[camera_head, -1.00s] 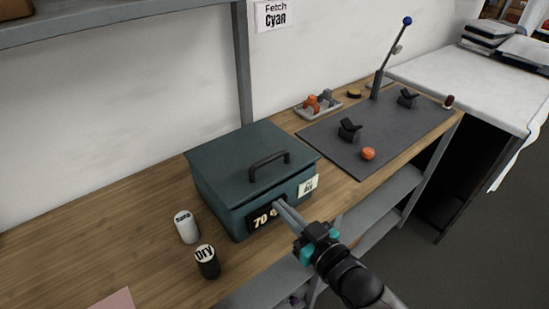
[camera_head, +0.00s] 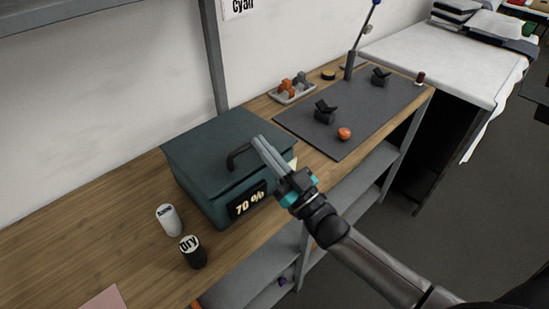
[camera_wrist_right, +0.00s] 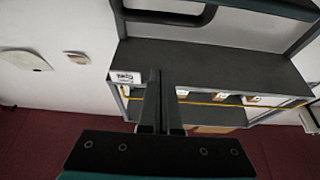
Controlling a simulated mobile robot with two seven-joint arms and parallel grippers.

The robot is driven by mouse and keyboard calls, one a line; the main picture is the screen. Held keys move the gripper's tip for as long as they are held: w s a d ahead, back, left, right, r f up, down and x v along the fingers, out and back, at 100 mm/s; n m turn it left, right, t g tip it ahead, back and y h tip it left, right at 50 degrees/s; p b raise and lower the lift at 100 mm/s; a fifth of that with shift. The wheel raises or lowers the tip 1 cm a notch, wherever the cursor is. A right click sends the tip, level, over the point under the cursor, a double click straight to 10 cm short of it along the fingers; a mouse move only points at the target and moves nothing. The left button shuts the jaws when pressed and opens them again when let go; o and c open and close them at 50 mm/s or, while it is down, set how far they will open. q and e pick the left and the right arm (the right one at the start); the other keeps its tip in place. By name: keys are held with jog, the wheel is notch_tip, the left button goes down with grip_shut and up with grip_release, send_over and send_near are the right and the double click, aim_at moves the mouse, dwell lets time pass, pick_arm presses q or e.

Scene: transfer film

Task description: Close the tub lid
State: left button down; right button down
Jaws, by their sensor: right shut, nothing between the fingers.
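A dark teal tub (camera_head: 204,200) stands on the wooden bench. Its lid (camera_head: 205,150) lies flat over the top, with a black loop handle (camera_head: 232,160) on it. I see no clear gap under the lid, but cannot tell if it is fully seated. A "70 %" display (camera_head: 249,202) is on the front. My right gripper (camera_head: 258,141) is shut and empty, its fingers pointing up and left in front of the handle's right end and hiding part of it. The fingers also show in the right wrist view (camera_wrist_right: 161,75). My left gripper is out of view.
A white canister (camera_head: 168,220) and a black "Dry" canister (camera_head: 192,252) stand left of the tub's front. A grey mat (camera_head: 340,140) with black holders and an orange ball (camera_head: 344,133) lies to the right. A small tray (camera_head: 292,92) sits behind.

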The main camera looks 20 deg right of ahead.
aim_at(255, 165)
jog(key=x, duration=0.4)
jog(key=shift+w+a+f, duration=0.15)
jog(key=shift+w, duration=0.1)
notch_tip(255, 165, down, 2)
jog(key=shift+f, duration=0.85)
jog(key=shift+f, duration=0.1)
jog(key=f+b, duration=0.2)
jog(key=f, duration=0.1)
jog(key=shift+s+b, duration=0.3)
jog(key=shift+s, duration=0.05)
